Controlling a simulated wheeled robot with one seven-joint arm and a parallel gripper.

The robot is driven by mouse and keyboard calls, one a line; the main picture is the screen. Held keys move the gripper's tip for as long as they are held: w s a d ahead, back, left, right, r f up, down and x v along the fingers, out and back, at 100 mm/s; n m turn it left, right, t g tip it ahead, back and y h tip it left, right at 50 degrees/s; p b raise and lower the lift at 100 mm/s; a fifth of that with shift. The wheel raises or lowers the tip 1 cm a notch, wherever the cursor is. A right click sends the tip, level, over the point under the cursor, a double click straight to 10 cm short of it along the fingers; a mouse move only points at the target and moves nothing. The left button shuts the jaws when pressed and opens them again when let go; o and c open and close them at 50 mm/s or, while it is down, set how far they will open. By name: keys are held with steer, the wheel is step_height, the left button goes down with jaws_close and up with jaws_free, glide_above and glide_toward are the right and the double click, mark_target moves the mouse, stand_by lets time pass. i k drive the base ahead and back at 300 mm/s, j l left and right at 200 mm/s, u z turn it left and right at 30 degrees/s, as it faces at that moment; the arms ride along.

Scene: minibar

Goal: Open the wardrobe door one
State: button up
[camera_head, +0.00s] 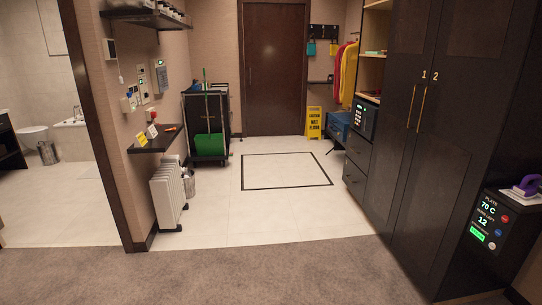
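The dark wardrobe (396,155) stands along the right side. Its tall door one (398,130), marked "1", is on the left and has a long brass handle (415,122) near its right edge. Door two (450,150), marked "2", is to its right and has its own brass handle (424,98) close beside the first. Both doors look shut. My gripper is not in view.
The grey carpet (250,275) in front is clear, and so is the pale tiled floor (225,220). A control panel (489,222) with an iron (527,186) on top stands at the right. A white radiator (167,195) stands at the left wall.

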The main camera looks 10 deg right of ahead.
mark_target(415, 25)
steer(key=i, duration=3.8)
steer(key=i+z, duration=0.2)
steer(key=i, duration=0.25)
steer(key=i+z, duration=0.2)
steer(key=i, duration=0.25)
steer(key=i+j+z, duration=0.2)
steer(key=i, duration=0.25)
steer(key=i+j+z, duration=0.2)
steer(key=i, duration=0.25)
steer(key=i+j+z, duration=1.05)
steer(key=j+z, duration=0.15)
steer(key=j, duration=0.25)
steer(key=z, duration=1.3)
